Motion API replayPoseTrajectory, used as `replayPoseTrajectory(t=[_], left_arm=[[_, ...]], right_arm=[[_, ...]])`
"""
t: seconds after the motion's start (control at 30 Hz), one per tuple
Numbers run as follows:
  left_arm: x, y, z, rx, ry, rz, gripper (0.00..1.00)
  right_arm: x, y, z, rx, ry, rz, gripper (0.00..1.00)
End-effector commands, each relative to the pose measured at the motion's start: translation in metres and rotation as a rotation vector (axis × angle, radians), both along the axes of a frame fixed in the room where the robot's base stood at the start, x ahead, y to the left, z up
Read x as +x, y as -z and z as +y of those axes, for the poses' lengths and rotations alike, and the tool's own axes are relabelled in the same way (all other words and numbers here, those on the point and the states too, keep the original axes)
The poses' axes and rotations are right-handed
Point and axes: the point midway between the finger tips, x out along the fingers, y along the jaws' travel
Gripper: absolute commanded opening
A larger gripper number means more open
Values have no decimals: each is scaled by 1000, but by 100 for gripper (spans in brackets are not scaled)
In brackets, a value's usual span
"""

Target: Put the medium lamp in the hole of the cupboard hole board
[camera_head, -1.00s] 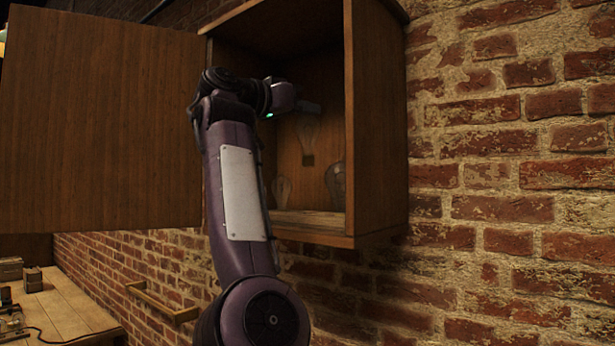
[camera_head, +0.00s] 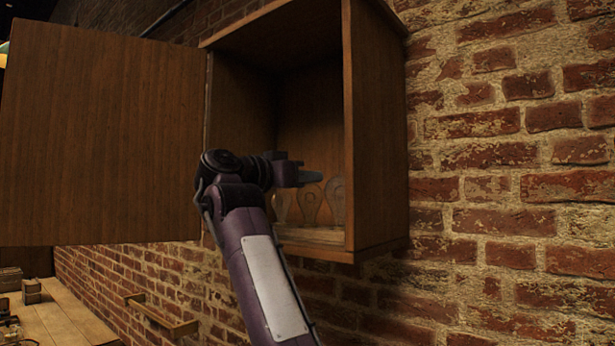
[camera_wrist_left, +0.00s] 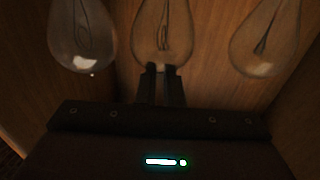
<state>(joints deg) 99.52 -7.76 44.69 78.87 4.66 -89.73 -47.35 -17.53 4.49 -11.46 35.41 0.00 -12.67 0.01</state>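The medium lamp (camera_head: 310,203), a clear glass bulb, stands upright with its wide end up inside the open cupboard (camera_head: 376,130), between two other lamps. My left gripper (camera_head: 312,177) reaches into the cupboard at the top of this lamp. In the left wrist view the fingers (camera_wrist_left: 165,75) are close together on the wide end of the medium lamp (camera_wrist_left: 165,35), and the gripper looks shut on it. The hole board and its hole cannot be made out. Whether the lamp's base is seated is too dark to tell. My right gripper is not in view.
One lamp (camera_wrist_left: 82,35) stands left and another (camera_wrist_left: 264,40) right of the held lamp, with small gaps. The cupboard door (camera_head: 100,135) stands open at left. The cupboard's right wall is close to the right lamp (camera_head: 336,200). A wooden table (camera_head: 65,318) is at lower left.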

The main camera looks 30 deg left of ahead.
Motion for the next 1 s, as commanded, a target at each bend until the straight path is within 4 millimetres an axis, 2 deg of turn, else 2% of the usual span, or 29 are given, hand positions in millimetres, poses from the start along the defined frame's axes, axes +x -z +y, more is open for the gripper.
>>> replayPoseTrajectory(t=[0.03, 0.13, 0.47, 0.57, 0.8, 1.0], left_arm=[[0, 0, 0, 0, 0, 0, 14], [0, 0, 0, 0, 0, 0, 25], [-4, 1, 2, 1, -2, -1, 25], [-16, 3, 6, 0, -3, -2, 25], [-65, 5, 19, 0, -5, -5, 25], [-100, 5, 28, 0, -3, -3, 25]], right_arm=[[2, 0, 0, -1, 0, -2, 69], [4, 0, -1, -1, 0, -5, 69], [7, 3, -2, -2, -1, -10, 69], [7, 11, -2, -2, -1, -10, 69], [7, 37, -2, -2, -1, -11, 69], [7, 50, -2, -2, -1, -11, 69]])
